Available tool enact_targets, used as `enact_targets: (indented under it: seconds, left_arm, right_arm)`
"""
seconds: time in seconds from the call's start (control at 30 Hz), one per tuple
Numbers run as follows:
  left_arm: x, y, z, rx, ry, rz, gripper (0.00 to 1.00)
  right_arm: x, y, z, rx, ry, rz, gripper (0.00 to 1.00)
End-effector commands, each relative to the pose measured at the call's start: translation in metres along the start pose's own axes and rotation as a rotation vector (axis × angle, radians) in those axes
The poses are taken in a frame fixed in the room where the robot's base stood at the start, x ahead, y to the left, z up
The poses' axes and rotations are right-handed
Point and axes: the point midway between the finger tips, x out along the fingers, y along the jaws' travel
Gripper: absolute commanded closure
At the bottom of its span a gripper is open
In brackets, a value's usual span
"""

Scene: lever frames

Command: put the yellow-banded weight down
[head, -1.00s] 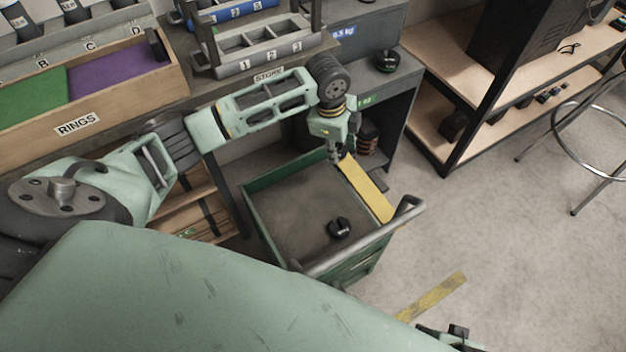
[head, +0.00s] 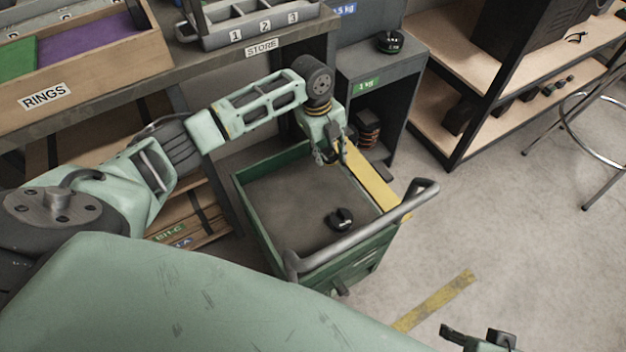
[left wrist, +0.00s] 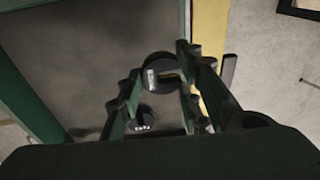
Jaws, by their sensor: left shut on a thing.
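My left gripper (head: 328,155) is over the back right corner of the green cart (head: 262,232) in the head view. In the left wrist view its fingers (left wrist: 160,78) are shut on a dark round weight (left wrist: 160,65) with a pale label. Its yellow band does not show, and in the head view I cannot make it out. A second black weight (head: 340,218) lies on the cart's floor, apart from the gripper; it also shows between the fingers in the left wrist view (left wrist: 143,124). My right gripper (head: 480,338) is at the bottom right edge, partly cut off, its fingers apart.
The cart's grey handle (head: 365,235) crosses its near side. Behind stand the grey weight cabinet (head: 385,75), with a black weight (head: 390,42) on top, and the bench with the rings box (head: 95,75). Most of the cart's floor is bare.

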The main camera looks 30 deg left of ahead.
Motion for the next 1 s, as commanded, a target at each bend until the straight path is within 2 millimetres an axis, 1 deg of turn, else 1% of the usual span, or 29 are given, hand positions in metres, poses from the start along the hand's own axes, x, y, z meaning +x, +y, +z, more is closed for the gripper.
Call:
enact_targets:
  seconds: [0.03,0.1,0.2,0.3,0.37,0.47,0.6,0.7,0.8,1.0]
  left_arm:
    - [0.007,0.015,-0.003,0.002,0.0,0.003,1.0]
    - [0.014,0.029,-0.006,0.0,0.0,0.003,1.0]
    - [0.021,0.044,-0.01,0.0,0.0,0.001,1.0]
    - [0.025,0.052,-0.012,-0.001,0.0,-0.001,1.0]
    - [0.026,0.054,-0.013,-0.001,0.0,-0.003,1.0]
    - [0.033,0.056,-0.013,-0.001,0.0,-0.002,1.0]
    - [0.055,0.059,-0.011,-0.001,0.0,0.0,1.0]
    - [0.066,0.061,-0.009,-0.001,-0.001,0.0,1.0]
    - [0.066,0.06,-0.009,0.0,-0.001,-0.002,1.0]
    - [0.067,0.061,-0.009,0.0,-0.001,-0.001,1.0]
  right_arm:
    - [0.002,0.0,0.001,0.0,0.0,0.0,0.38]
    - [0.003,0.0,0.001,0.0,0.0,0.0,0.38]
    - [0.005,0.0,0.002,0.0,0.0,0.0,0.38]
    - [0.005,0.0,0.002,0.0,0.0,0.0,0.38]
    - [0.006,0.0,0.002,0.0,0.0,0.0,0.38]
    - [0.009,0.0,0.003,0.0,-0.001,0.0,0.38]
    - [0.017,-0.001,0.006,0.0,-0.001,0.0,0.38]
    - [0.021,-0.001,0.003,-0.001,0.016,0.0,0.38]
    - [0.02,-0.001,-0.001,-0.001,0.029,-0.001,0.38]
    - [0.019,-0.001,-0.001,-0.001,0.028,-0.001,0.38]
